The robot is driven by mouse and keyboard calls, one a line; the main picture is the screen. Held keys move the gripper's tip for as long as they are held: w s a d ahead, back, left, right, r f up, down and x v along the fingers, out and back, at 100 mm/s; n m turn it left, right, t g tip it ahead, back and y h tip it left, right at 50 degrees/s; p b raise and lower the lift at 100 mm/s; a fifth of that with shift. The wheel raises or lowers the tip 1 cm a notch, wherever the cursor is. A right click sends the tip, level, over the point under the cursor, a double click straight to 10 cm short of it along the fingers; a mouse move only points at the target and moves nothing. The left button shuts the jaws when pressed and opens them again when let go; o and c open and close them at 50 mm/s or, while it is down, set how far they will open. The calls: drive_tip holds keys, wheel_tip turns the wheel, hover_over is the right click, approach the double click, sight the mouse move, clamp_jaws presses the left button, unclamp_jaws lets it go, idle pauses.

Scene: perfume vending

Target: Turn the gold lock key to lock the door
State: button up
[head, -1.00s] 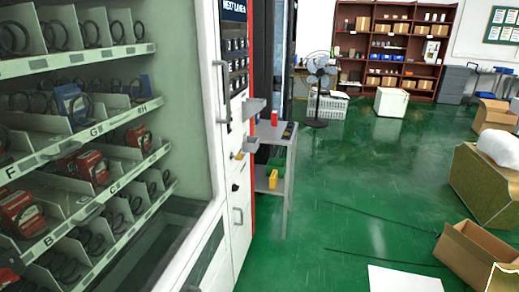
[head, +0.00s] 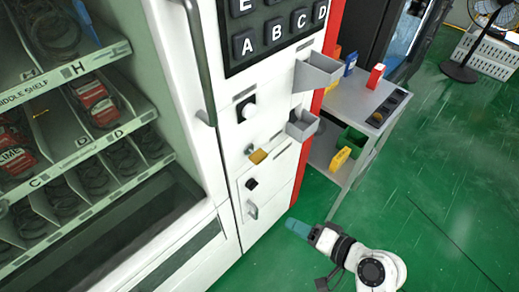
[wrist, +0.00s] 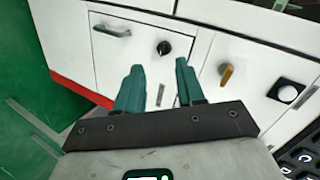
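The gold lock key (head: 258,156) sticks out from the white front panel of the vending machine, above a small door (head: 266,190) with a black knob and a handle. In the wrist view the gold key (wrist: 226,76) is right of my fingers, apart from them. My gripper (head: 297,228) is low in front of the machine, right of the small door. In the wrist view my gripper (wrist: 160,68) has two teal fingers spread apart with nothing between them. The small door (wrist: 135,45) looks closed.
A black keypad (head: 277,35) and two grey trays (head: 317,72) (head: 302,125) are on the panel above. A grey cart (head: 350,108) with small boxes stands just right of the machine. Green floor (head: 440,190) is open at the right.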

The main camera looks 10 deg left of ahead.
sight(263, 160)
drive_tip(key=w+a+r+m+t+y+p, duration=0.1)
drive_tip(key=w+a+r+m+t+y, duration=0.3)
drive_tip(key=w+r, duration=0.5)
drive_tip(key=shift+m+h, duration=0.3)
drive_tip(key=shift+h, duration=0.1)
drive_tip(key=x, duration=0.5)
drive_tip(key=p+x, duration=0.1)
drive_tip(key=x, duration=0.3)
drive_tip(key=shift+w+a+f+p, duration=0.2)
drive_tip(key=shift+a+p, duration=0.1)
drive_tip(key=shift+a, duration=0.1)
clamp_jaws()
